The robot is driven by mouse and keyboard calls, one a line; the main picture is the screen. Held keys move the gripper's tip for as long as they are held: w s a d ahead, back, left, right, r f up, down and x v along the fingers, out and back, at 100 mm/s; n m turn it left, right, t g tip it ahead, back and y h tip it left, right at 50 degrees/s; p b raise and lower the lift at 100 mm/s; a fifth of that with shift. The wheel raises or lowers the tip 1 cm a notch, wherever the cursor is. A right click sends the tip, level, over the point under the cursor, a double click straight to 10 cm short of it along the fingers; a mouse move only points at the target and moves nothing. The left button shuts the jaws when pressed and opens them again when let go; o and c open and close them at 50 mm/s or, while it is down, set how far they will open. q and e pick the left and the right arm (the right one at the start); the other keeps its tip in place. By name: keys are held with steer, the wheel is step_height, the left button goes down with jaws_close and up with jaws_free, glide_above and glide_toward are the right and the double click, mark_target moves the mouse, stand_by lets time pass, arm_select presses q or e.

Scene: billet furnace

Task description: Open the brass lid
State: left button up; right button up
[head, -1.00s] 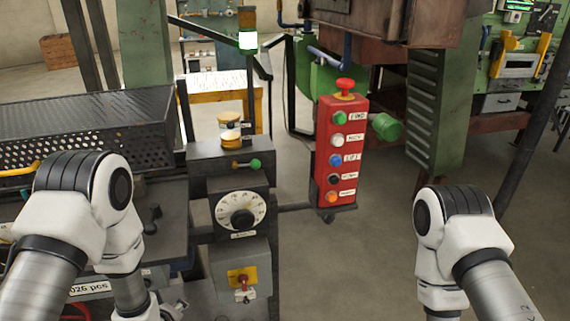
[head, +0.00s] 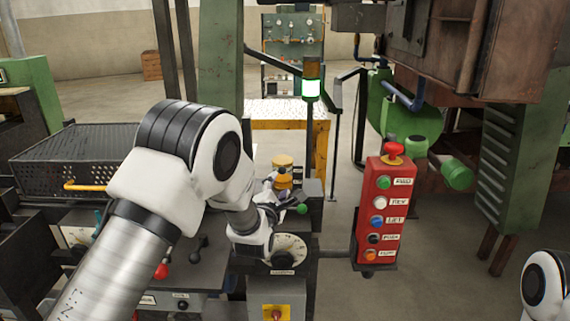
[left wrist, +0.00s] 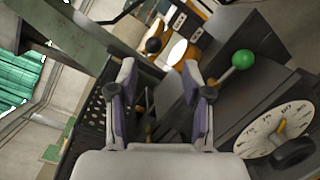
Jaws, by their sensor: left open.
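The brass lid (head: 282,160) is the round yellow cap on top of a short brass cup (head: 284,181), on the dark machine block beside the dial. It looks shut. In the left wrist view, shiny brass (left wrist: 178,52) shows just beyond the fingertips, with a dark round knob (left wrist: 153,45) beside it. My left gripper (left wrist: 160,80) is open, with nothing between its fingers. In the head view it is low beside the cup, partly hidden by my own wrist. My right gripper is not in view.
A lever with a green knob (head: 302,209) sticks out close to the gripper, above the white dial (head: 290,250). A red button box (head: 384,212) stands to the right. A perforated dark cover (head: 72,160) lies to the left. A lamp post (head: 311,90) rises behind.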

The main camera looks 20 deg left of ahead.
mark_target(282, 172)
arm_select(q)
steer(key=w+p, duration=0.1)
steer(key=w, duration=0.1)
steer(key=w+p, duration=0.1)
steer(key=w, duration=0.2)
steer(key=w+a+p, duration=0.1)
steer(key=w, duration=0.2)
steer(key=shift+r, duration=0.4)
steer(key=shift+s, duration=0.1)
jaws_close()
